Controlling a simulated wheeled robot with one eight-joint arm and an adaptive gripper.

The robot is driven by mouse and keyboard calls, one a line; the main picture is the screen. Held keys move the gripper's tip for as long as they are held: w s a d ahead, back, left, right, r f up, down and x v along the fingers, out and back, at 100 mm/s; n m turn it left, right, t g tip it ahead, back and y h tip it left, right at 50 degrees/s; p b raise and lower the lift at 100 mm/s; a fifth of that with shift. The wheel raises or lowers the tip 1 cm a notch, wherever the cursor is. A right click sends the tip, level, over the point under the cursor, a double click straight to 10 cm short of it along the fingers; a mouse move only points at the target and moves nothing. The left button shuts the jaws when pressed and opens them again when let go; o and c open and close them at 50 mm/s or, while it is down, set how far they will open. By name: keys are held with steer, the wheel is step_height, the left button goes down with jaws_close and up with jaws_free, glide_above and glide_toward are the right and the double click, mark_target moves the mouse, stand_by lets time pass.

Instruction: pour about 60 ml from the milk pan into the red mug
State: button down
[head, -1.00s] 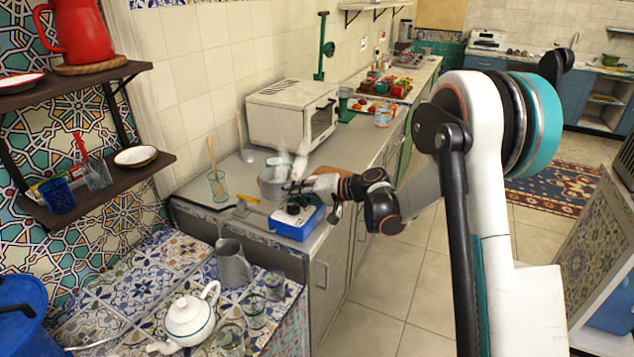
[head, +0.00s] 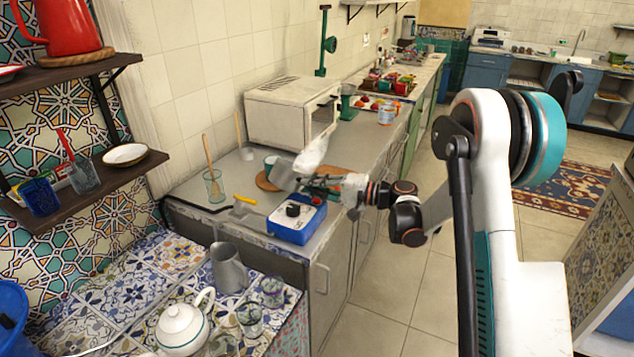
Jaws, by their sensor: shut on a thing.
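No stream of milk can be seen.
A glass with a wooden spoon (head: 214,186) stands left, and a white toaster oven (head: 285,112) behind. A teapot (head: 183,326), grey jug (head: 228,268) and glasses stand on the tiled counter.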

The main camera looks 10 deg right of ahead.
steer(key=shift+w+d+f+m+b, duration=0.1)
steer(key=shift+d+f+m+b, duration=0.05)
steer(key=shift+d+m+b, duration=0.2)
steer(key=shift+w+d+y, duration=0.1)
steer(key=shift+d+y, duration=0.05)
steer(key=shift+y, duration=0.15)
steer(key=shift+d+r+m, duration=0.2)
steer(key=shift+m, duration=0.05)
steer(key=shift+d+r+m+t+y, duration=0.15)
steer(key=shift+d+m+t+y, duration=0.2)
steer(key=shift+m+t+y, duration=0.05)
stand_by(0.7)
